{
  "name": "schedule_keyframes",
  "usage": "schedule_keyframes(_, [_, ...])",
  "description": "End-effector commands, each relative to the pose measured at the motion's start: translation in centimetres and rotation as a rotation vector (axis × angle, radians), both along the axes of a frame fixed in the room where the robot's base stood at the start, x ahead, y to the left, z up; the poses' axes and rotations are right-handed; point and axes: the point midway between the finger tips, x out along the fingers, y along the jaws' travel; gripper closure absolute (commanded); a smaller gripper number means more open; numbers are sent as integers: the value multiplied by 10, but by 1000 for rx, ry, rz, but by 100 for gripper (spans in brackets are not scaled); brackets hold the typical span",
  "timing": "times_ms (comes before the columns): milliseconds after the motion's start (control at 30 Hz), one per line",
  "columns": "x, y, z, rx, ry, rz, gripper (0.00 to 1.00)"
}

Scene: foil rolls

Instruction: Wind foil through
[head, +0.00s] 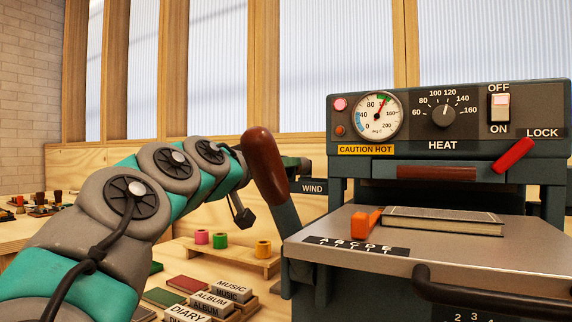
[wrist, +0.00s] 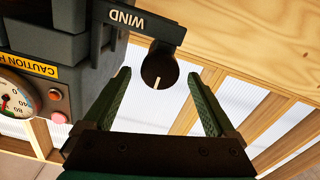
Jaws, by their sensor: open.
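The foil press (head: 540,100) stands at the right, with a WIND label (head: 313,187) beside a brown crank handle (head: 265,165). My gripper (wrist: 159,74) is open and empty in the wrist view. A round dark end (wrist: 158,66) below the WIND label lies between and just beyond the fingertips, apparently not gripped. In the head view the handle partly hides my gripper. A dark book (head: 445,222) lies flat on the press bed (head: 340,225), against an orange stop (head: 366,222). No foil strip is visible in the press.
Pink (head: 202,237), green (head: 220,240) and yellow (head: 263,248) rolls stand on a wooden rack. The press has a dial gauge (head: 377,115), HEAT knob (head: 444,115), switch (head: 500,107) and red LOCK lever (head: 514,155). Title blocks (head: 212,300) lie at the front.

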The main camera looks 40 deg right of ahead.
Motion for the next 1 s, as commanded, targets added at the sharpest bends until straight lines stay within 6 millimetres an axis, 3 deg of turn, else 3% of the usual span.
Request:
schedule_keyframes(100, [8,-21,-1,6,3,-4,9])
schedule_keyframes(300, [17,-44,0,3,2,-3,9])
schedule_keyframes(733, [21,-53,-1,1,2,0,9])
schedule_keyframes(1000, [21,-53,-1,1,2,0,39])
